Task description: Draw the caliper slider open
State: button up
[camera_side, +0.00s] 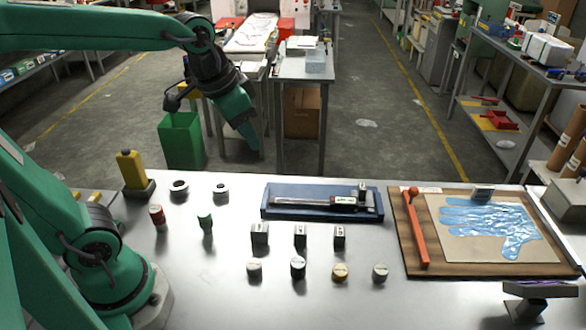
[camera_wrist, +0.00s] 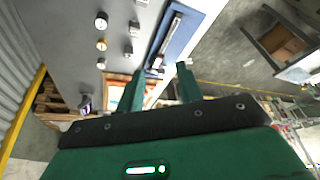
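The caliper (camera_side: 318,201) lies lengthwise in a shallow blue tray (camera_side: 290,215) at the back middle of the metal table. Its slider (camera_side: 345,200), with a pale display, sits near the right end. In the wrist view the caliper (camera_wrist: 167,38) and blue tray (camera_wrist: 182,39) run up from between and beyond my fingertips. My gripper (camera_side: 253,146) hangs above and behind the table's back edge, left of the tray and clear of it. In the wrist view my gripper (camera_wrist: 160,70) has its two green fingers apart with nothing between them.
Several small blocks and round weights stand in front of the tray, including a brass one (camera_side: 340,272). A wooden board (camera_side: 412,262) with a red lever and a blue film glove (camera_side: 490,225) lies right. A yellow bottle (camera_side: 131,168) stands left. Bare table lies in front.

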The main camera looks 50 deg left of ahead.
jog(key=w+d+f+m+g, duration=0.1)
jog(key=w+d+f+m, duration=0.1)
jog(key=w, duration=0.5)
jog(key=w+d+f+m+g, duration=0.1)
jog(key=w+f, duration=0.1)
jog(key=w, duration=0.4)
jog(key=m+g, duration=0.2)
jog(key=m, duration=0.2)
send_near(348, 200)
jog(key=shift+s, duration=0.1)
jog(key=shift+w+d+f, duration=0.15)
jog(key=shift+w+f, duration=0.1)
jog(key=shift+f, duration=0.25)
jog(key=shift+f, duration=3.85)
jog(key=c, duration=0.6)
jog(key=shift+c, duration=0.2)
